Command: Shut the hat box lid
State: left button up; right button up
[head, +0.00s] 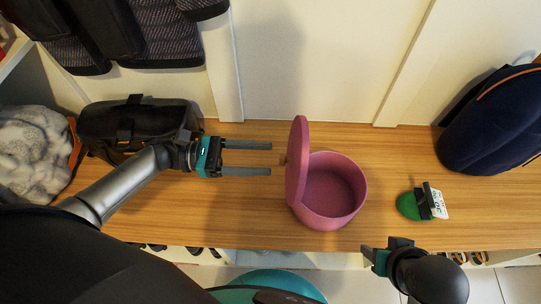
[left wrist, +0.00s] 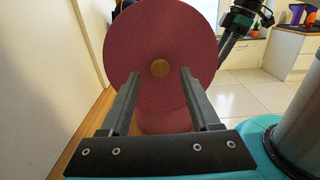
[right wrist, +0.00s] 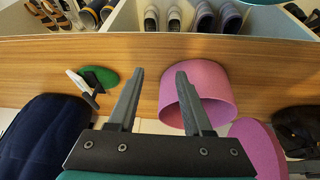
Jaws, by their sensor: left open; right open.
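A pink round hat box (head: 333,213) stands open on the wooden bench top. Its round lid (head: 298,165) stands upright, hinged at the box's left side. My left gripper (head: 270,158) is open and empty, just left of the lid, with its fingers pointing at the lid's outer face. In the left wrist view the lid (left wrist: 165,35) fills the space ahead, with a small brown knob (left wrist: 160,68) at its middle between the fingers. My right gripper (head: 368,252) is open and empty by the bench's front edge. In the right wrist view the box (right wrist: 205,88) lies beyond its fingers.
A green brush-like item with a white tag (head: 412,206) lies right of the box. A black bag (head: 135,122) is at the left, and a dark blue bag (head: 495,125) stands at the right. Shoes (right wrist: 200,18) sit in cubbies below the bench top (head: 240,215).

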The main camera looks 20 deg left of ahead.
aim_at(289, 160)
pick_arm(q)
jog(key=shift+x, duration=1.45)
jog(key=shift+c, duration=0.3)
grip_shut()
